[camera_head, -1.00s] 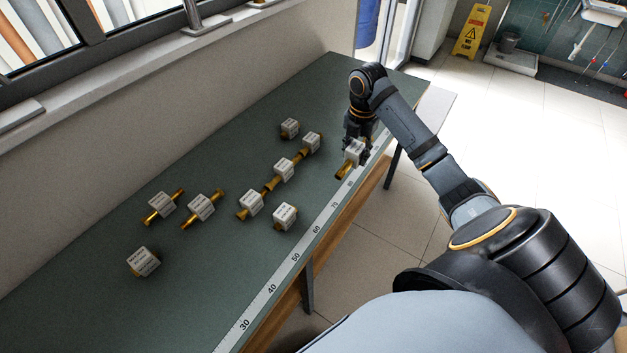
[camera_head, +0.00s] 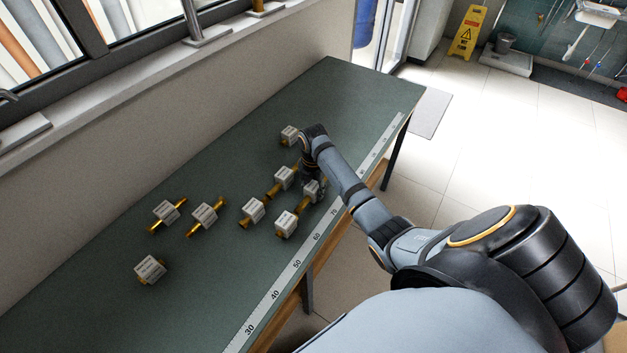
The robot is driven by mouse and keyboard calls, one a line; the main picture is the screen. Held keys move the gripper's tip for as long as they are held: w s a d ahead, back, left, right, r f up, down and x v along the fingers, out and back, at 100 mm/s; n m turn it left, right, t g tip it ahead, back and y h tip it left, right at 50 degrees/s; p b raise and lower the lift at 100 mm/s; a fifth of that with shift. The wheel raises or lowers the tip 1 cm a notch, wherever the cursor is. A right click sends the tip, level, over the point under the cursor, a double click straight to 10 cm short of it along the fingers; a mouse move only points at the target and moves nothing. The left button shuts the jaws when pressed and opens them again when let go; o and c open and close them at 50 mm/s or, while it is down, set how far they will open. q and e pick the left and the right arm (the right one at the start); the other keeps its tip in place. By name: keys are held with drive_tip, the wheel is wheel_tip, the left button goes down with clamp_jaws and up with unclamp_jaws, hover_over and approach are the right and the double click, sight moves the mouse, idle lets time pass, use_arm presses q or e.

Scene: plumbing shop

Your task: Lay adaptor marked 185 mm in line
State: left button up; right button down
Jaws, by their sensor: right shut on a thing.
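My right gripper (camera_head: 312,182) is shut on an adaptor (camera_head: 311,192), a brass fitting with a white label block. It is low over the bench, or on it; I cannot tell which. Its brass end points down-left at a stubby adaptor (camera_head: 286,223), close to it; whether they touch is unclear. To the left a row runs up-right: one adaptor (camera_head: 252,210), then another (camera_head: 284,178); my gripper and arm hide what lies beyond. Separate adaptors lie at left (camera_head: 166,212), (camera_head: 204,216) and (camera_head: 150,269). The label writing is too small to read. My left gripper is not in view.
One more adaptor (camera_head: 289,135) lies behind my right wrist. A ruler strip (camera_head: 273,296) runs along the front edge of the green bench (camera_head: 340,90). A wall and window sill (camera_head: 205,40) bound the back. The bench's far right end is clear.

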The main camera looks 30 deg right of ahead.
sight(314, 184)
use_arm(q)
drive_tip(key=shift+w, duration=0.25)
use_arm(e)
drive_tip(key=shift+d+f, duration=0.1)
drive_tip(key=c, duration=0.8)
unclamp_jaws()
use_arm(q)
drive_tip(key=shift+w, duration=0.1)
use_arm(e)
wheel_tip(314, 184, up, 6)
drive_tip(key=shift+r+b, duration=0.1)
drive_tip(key=shift+b, duration=0.7)
wheel_tip(314, 184, up, 6)
drive_tip(key=shift+f+p, duration=0.2)
drive_tip(key=shift+p, duration=0.95)
drive_tip(key=shift+r, duration=0.25)
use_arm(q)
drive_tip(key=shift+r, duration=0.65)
use_arm(e)
drive_tip(key=shift+f, duration=0.1)
